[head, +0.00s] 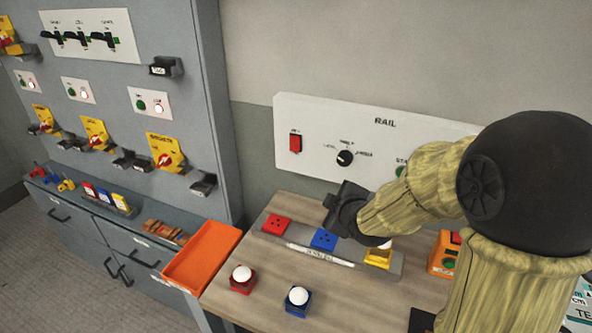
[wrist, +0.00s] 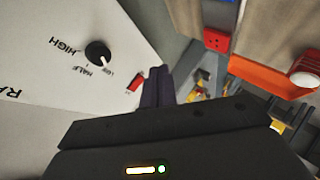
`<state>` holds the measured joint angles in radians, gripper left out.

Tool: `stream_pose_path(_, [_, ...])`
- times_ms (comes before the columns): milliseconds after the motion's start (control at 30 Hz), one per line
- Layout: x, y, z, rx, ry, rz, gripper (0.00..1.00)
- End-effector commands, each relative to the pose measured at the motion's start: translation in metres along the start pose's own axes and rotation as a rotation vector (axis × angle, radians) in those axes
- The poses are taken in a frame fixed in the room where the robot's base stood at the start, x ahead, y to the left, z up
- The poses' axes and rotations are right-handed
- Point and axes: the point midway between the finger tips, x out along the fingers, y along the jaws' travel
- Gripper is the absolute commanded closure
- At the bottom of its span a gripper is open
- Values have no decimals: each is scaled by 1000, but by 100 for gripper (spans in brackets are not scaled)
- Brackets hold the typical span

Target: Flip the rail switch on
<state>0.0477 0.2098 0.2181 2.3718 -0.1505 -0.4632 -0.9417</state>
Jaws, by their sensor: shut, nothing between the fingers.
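The white RAIL panel (head: 385,140) is on the wall behind the wooden bench. It carries a red rocker switch (head: 295,143) at its left, a black rotary knob (head: 345,158) beside it, and a green button (head: 401,171) partly hidden by my arm. I cannot tell the rocker's position. My gripper (head: 340,200) is shut and empty, below and right of the switch, apart from the panel. In the wrist view, the shut fingers (wrist: 157,84) appear just right of the red switch (wrist: 136,83), with the knob (wrist: 98,53) further up and left.
The bench (head: 225,295) holds a rack with a red block (head: 277,224) and a blue block (head: 323,239). White-topped red (head: 242,287) and blue (head: 297,308) bases stand in front. An orange tray (head: 203,256) and a grey cabinet (head: 165,75) with switches are left.

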Motion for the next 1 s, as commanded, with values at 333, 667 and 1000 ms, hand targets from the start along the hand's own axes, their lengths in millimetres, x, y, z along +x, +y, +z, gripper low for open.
stream_pose_path(333, [44, 15, -70, -522, 300, 361, 100])
stream_pose_path(667, [42, 18, -76, -546, 309, 382, 100])
stream_pose_path(1000, [62, 25, -84, -543, 308, 378, 100])
